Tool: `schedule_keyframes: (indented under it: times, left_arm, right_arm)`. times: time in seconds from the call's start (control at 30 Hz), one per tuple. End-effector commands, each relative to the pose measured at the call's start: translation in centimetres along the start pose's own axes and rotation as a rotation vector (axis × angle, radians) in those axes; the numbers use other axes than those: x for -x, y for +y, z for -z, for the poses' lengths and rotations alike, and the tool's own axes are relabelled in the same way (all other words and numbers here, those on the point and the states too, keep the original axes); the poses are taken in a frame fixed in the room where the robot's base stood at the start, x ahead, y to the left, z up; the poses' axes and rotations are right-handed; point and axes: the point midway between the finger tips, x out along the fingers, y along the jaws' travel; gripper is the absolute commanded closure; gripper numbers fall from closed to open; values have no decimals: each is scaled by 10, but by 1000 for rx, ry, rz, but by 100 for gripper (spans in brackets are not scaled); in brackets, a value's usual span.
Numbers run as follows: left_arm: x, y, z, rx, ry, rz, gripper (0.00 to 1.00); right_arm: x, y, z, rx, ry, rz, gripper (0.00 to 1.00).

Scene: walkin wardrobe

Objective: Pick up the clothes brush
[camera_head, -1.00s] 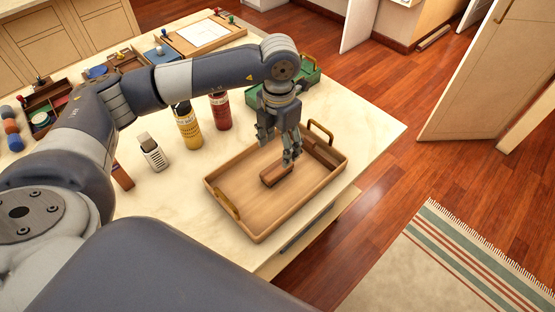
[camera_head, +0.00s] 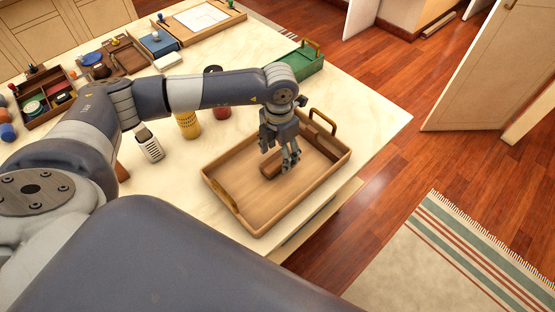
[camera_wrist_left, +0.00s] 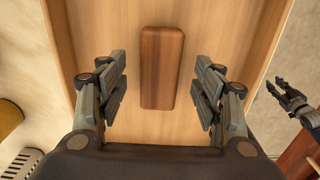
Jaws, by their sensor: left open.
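The clothes brush appears as a brown, rounded wooden block (camera_head: 270,164) lying in a wooden tray (camera_head: 240,207) on the table; its underside is hidden. In the left wrist view the brush (camera_wrist_left: 162,50) lies lengthwise between the fingers, with a gap on both sides. My left gripper (camera_head: 290,162) is open and empty, pointing down over the tray, and partly covers the brush in the head view. Its spread fingers (camera_wrist_left: 162,82) frame the brush in the wrist view. My right gripper (camera_wrist_left: 284,94) shows small at the right of the wrist view; its jaw opening is unclear.
The tabletop right of the tray is clear.

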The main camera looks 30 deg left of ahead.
Motion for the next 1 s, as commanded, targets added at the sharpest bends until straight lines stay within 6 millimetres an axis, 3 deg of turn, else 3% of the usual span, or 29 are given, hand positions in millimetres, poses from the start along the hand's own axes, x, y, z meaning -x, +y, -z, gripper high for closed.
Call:
schedule_keyframes:
  times: [0.03,0.2,0.47,0.7,1.0]
  left_arm:
    - [-5,0,2,0,5,0,39]
    - [-27,0,0,-1,1,1,39]
    - [-31,0,0,-1,0,0,39]
    - [-31,0,0,-1,0,0,88]
    - [-29,0,0,-1,-1,0,92]
  right_arm:
    - [8,0,2,0,2,0,70]
    - [10,0,4,0,5,0,70]
    - [9,0,5,0,6,0,70]
    - [9,-2,5,-1,6,3,70]
    - [9,-3,5,-2,6,4,70]
